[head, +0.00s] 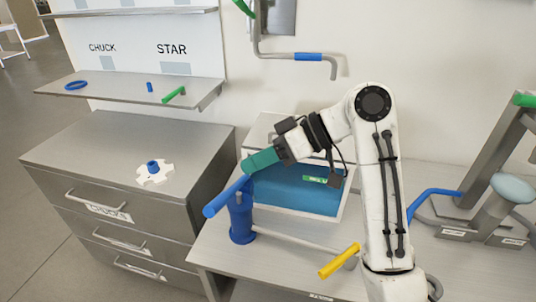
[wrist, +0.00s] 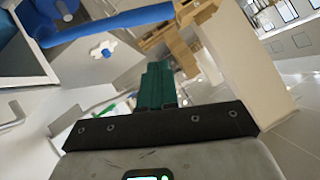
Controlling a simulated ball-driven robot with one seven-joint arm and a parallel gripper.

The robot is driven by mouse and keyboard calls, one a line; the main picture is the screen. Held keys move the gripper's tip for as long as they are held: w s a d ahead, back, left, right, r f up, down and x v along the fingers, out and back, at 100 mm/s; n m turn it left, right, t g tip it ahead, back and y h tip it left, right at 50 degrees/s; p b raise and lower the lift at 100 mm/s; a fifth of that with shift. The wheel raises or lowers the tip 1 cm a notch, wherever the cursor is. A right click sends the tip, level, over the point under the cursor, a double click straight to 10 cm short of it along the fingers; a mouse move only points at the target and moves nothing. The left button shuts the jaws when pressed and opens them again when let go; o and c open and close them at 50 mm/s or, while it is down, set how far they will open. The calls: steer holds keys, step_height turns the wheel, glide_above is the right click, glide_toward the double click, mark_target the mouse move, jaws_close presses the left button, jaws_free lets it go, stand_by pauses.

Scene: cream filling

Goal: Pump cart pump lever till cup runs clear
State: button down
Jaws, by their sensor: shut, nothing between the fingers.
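The blue pump (head: 241,222) stands on the left part of the bench. Its blue lever (head: 225,196) slants from the pump's top down to the lower left; a blue bar, likely this lever, crosses the top of the wrist view (wrist: 105,26). My gripper (head: 246,166) has teal fingers, shut and empty, just above the lever's upper end. The shut fingers also show in the wrist view (wrist: 157,68), below the bar. I cannot tell whether they touch the lever. No cup is clearly identifiable.
A white-rimmed tank with blue contents (head: 300,190) sits behind the pump. A grey pipe with a yellow handle (head: 339,261) runs along the bench front. A grey stand (head: 480,200) is at right. A drawer cabinet (head: 100,145) bears a white cog-shaped piece (head: 155,176).

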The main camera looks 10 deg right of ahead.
steer(key=s+a+f+p, duration=0.1)
steer(key=a+f, duration=0.4)
steer(key=f, duration=0.1)
steer(key=shift+a, duration=0.3)
